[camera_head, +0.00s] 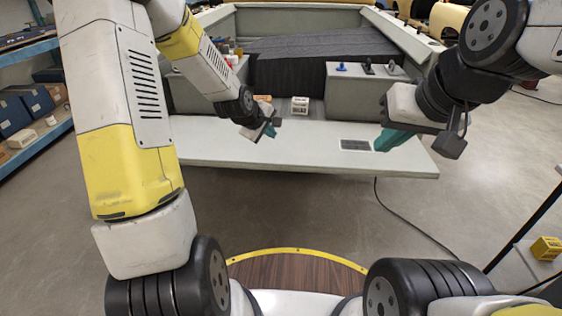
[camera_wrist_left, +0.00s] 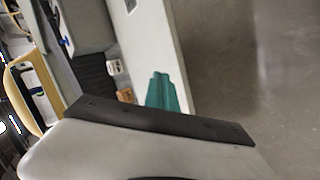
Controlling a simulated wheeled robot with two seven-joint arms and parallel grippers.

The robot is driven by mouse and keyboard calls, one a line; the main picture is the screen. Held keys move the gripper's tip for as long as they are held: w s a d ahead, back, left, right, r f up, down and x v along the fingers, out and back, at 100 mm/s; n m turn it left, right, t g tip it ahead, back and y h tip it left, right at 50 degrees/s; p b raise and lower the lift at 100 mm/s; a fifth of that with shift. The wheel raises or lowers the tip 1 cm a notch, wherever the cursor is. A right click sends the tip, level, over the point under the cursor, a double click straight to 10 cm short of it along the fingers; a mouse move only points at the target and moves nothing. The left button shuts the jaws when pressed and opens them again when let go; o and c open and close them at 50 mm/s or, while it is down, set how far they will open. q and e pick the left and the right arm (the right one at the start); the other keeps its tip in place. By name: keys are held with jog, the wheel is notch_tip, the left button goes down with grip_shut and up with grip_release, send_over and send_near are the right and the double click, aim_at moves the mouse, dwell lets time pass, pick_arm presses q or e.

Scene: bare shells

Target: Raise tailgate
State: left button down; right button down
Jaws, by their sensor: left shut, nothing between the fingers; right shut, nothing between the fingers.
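The tailgate (camera_head: 300,150) is a flat pale grey panel, lowered roughly level at the open rear of a bare grey vehicle shell. It also shows in the left wrist view (camera_wrist_left: 165,40). My left gripper (camera_head: 271,131) is shut and empty, over the left-middle part of the tailgate. Its green fingers (camera_wrist_left: 163,92) show closed in the left wrist view, in front of the panel. My right gripper (camera_head: 382,143) is shut and empty, over the right part of the tailgate near a dark rectangular plate (camera_head: 355,145). I cannot tell if either gripper touches the panel.
Inside the shell, a small white box (camera_head: 299,105) and an orange box (camera_head: 262,98) lie behind the tailgate. A grey side box (camera_head: 362,92) carries several knobs. A blue shelf (camera_head: 40,140) stands at left. A black cable (camera_head: 400,222) crosses the open floor at right.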

pick_arm(q)
jog(key=w+d+f+n+t, duration=0.1)
jog(key=w+f+n, duration=0.1)
jog(key=f+n, duration=0.3)
jog(key=w+f+n+t+h, duration=0.1)
jog(key=w+f+n, duration=0.15)
jog(key=f, duration=0.45)
jog(key=w+d+f+n+t, duration=0.1)
jog(key=w+f+n, duration=0.25)
jog(key=f, duration=0.25)
notch_tip(320, 180, down, 13)
jog(key=s+a+n+t+y, duration=0.2)
jog(key=s+n+t+y, duration=0.15)
jog(key=n, duration=1.05)
jog(key=x, duration=1.1)
jog(key=shift+s+a+r+g+y, duration=0.1)
jog(key=shift+r+g+y, duration=0.15)
jog(key=shift+r, duration=0.75)
jog(key=shift+s+a+r+g+y, duration=0.1)
jog(key=shift+r+g, duration=0.1)
jog(key=shift+r, duration=0.75)
